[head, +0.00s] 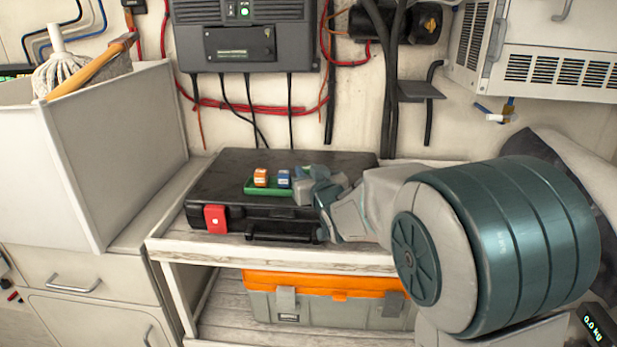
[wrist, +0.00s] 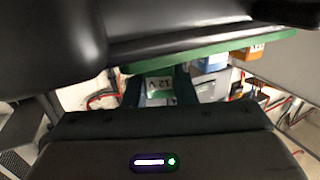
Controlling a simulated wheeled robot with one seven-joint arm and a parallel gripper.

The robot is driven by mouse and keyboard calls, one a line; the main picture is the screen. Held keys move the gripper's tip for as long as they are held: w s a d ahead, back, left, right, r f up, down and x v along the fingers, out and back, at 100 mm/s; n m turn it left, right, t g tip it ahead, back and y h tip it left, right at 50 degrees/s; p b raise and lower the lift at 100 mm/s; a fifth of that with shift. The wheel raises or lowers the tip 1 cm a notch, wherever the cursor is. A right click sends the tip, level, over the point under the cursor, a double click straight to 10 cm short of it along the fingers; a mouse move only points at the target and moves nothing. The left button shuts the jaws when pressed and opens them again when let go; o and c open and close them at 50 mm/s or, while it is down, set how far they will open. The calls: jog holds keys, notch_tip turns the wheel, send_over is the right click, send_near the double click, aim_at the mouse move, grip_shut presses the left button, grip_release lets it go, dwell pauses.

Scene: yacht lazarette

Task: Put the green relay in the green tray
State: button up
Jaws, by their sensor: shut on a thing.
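The green tray (head: 268,191) lies on a closed black case, and its green edge also runs across the top of the wrist view (wrist: 200,50). An orange relay (head: 261,177) and a blue relay (head: 284,179) stand in it; both show in the wrist view, which looks upside down. My gripper (head: 305,185) is at the tray's right end. It is shut on a relay with a pale "12 V" label (wrist: 159,84), apparently the green one. The fingers hide this relay in the head view. I cannot tell whether it touches the tray floor.
The black case (head: 225,173) rests on a pale wooden shelf (head: 185,247), with a red tag at its front left. An orange-lidded grey toolbox (head: 325,297) sits on the shelf below. A white bin (head: 110,150) with a mop stands at the left. Cables hang on the wall behind.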

jog(key=shift+f, duration=0.55)
jog(key=shift+f+b, duration=0.2)
jog(key=shift+b, duration=0.1)
jog(key=o, duration=0.7)
jog(key=shift+r, duration=0.15)
jog(key=shift+s+r+p, duration=0.1)
jog(key=shift+p, duration=0.3)
jog(key=b+v, duration=0.1)
jog(key=v, duration=1.1)
